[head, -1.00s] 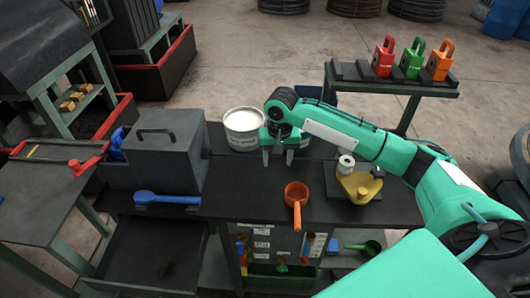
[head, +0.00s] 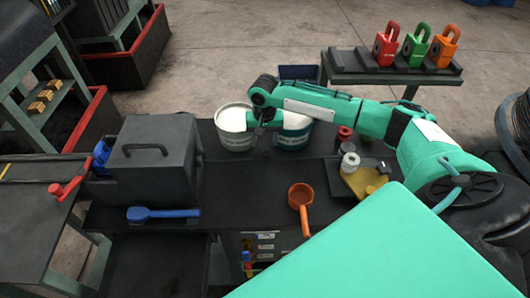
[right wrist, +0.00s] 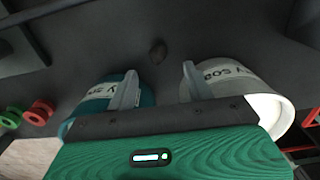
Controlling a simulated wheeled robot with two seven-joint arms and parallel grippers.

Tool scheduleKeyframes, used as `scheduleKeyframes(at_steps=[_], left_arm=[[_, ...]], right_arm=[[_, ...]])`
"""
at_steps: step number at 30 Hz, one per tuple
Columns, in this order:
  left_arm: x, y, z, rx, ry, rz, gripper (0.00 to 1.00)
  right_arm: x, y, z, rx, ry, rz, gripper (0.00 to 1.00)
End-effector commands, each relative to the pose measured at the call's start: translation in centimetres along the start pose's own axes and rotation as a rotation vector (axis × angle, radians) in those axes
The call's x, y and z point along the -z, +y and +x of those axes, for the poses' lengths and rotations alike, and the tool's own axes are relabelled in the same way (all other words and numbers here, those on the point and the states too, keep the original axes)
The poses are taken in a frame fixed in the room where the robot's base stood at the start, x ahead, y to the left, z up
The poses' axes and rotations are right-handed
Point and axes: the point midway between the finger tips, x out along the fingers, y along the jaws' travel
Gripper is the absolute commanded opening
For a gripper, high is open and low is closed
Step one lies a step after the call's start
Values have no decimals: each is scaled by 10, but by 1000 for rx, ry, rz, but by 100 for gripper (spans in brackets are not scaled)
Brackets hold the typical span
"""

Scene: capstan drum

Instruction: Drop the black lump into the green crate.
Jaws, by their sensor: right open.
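The black lump (right wrist: 157,52) is a small dark lump on the dark surface, seen in the right wrist view. It lies ahead of and between the spread fingertips of my right gripper (right wrist: 159,70), not touching either finger. My right gripper is open and empty, and it also shows in the head view (head: 260,122) beside the two cans, its fingers hardly visible there. The lump is not visible in the head view. The green crate is not visible in either current view. My left gripper is not in view.
A white can (head: 235,140) and a teal can (head: 292,140) stand close on either side of my right gripper. An orange ladle (head: 301,196), a blue brush (head: 160,213) and a grey lidded box (head: 150,165) are on the bench. Bare bench top lies before the cans.

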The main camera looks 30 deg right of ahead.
Motion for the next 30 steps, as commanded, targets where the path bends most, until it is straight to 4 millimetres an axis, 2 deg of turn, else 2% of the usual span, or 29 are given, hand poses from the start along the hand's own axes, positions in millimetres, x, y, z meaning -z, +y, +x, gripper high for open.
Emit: scheduleKeyframes(at_steps=[5, 9, 16, 24, 30], left_arm=[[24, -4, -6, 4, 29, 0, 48], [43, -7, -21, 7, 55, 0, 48], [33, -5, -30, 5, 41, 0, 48], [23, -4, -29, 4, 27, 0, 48], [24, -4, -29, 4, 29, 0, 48]], right_arm=[[0, 0, 8, 0, 0, 0, 52], [0, 3, 24, -2, -2, 2, 52], [1, 3, 53, 0, 1, 0, 52], [1, 3, 58, 0, 1, -1, 52], [1, 3, 58, 1, 1, 0, 13]])
